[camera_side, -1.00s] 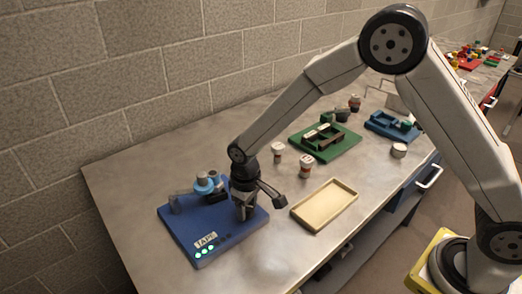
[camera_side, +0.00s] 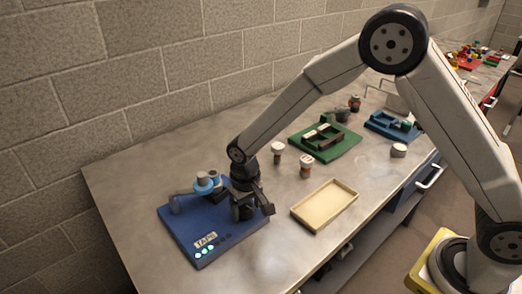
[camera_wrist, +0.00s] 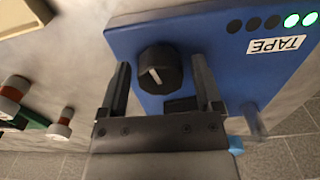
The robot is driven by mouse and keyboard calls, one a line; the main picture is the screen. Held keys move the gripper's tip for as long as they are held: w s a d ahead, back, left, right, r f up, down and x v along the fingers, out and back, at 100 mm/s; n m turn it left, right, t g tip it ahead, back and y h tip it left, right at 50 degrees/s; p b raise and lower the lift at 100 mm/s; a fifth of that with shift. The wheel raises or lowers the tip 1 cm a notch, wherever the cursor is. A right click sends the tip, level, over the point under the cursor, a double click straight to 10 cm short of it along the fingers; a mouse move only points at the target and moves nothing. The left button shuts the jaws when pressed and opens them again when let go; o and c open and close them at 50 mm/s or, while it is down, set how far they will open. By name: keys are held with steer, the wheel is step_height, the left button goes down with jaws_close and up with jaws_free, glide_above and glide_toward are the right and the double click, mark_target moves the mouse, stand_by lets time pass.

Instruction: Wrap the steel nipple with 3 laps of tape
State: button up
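The blue tape station (camera_side: 185,232) sits at the near left of the bench, with a TAPE label (camera_side: 206,240) and a row of lights, several lit green. The label also shows in the wrist view (camera_wrist: 276,44). A black knob (camera_wrist: 160,70) with a white line stands on the station. My gripper (camera_wrist: 162,75) is open, one finger on each side of the knob with gaps showing. In the side view my gripper (camera_side: 242,212) is low over the station's right part. A grey cylinder with a light-blue ring (camera_side: 203,186) stands behind it. I cannot pick out the steel nipple for certain.
A tan tray (camera_side: 325,205) lies right of the station. Two small white-capped pieces (camera_side: 278,153) (camera_side: 306,166) stand behind it. A green fixture (camera_side: 325,139) and a blue fixture (camera_side: 392,125) lie further back. A block wall (camera_side: 120,80) runs along the bench's left.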

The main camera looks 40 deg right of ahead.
mark_target(247, 206)
stand_by(0.4)
steer(key=shift+r, duration=3.9)
steer(key=s+d+t, duration=0.2)
steer(key=s+d, duration=1.3)
steer(key=shift+s+r+t, duration=0.3)
